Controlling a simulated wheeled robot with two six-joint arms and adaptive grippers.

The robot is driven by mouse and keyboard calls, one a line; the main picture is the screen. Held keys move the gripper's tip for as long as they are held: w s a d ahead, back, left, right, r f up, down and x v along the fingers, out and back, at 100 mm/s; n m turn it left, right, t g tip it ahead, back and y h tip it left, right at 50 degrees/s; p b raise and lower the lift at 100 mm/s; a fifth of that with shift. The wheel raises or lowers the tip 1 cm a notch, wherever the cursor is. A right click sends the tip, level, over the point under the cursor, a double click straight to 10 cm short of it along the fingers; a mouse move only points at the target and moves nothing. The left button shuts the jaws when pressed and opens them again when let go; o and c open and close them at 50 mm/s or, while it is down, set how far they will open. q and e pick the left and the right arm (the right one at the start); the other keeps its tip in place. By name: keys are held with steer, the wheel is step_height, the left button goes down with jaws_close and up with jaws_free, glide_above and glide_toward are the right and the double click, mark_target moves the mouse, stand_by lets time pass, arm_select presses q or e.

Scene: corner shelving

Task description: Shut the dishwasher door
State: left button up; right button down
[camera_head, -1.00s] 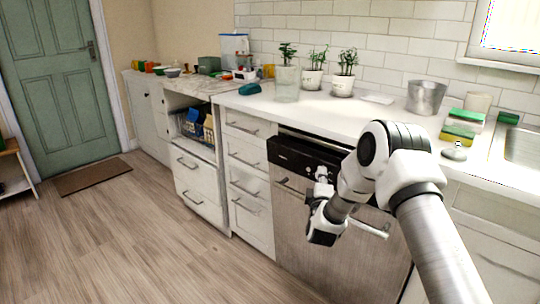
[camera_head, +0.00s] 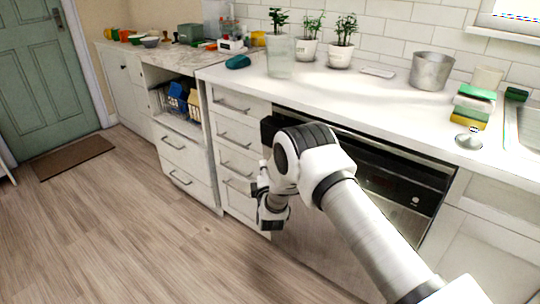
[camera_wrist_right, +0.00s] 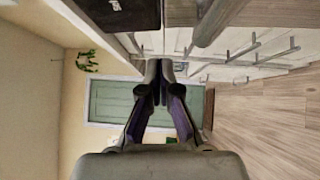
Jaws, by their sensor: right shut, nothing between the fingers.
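The dishwasher has a black control panel (camera_head: 395,185) along its top and a steel front (camera_head: 312,245). Its door's upper left corner juts out past the neighbouring drawers, so the door stands slightly ajar, with a dark strip under the counter edge. My right arm hides the middle of the door. My right gripper (camera_head: 265,200) is low in front of the door's left side; I cannot tell whether it touches. In the wrist view my right gripper (camera_wrist_right: 159,80) is shut and empty, with the dark panel (camera_wrist_right: 120,14) at the top. My left gripper is not in view.
White drawers (camera_head: 235,145) stand left of the dishwasher. The counter (camera_head: 345,100) above holds potted plants (camera_head: 343,45), a metal bucket (camera_head: 431,70) and sponges (camera_head: 472,105).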

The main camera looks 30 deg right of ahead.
steer(key=w+d, duration=0.4)
steer(key=shift+w+d+r+b, duration=0.15)
steer(key=shift+w+r+b, duration=0.05)
steer(key=shift+b, duration=0.1)
steer(key=shift+w+d+r, duration=0.1)
steer(key=shift+w+d, duration=0.05)
steer(key=shift+d, duration=0.25)
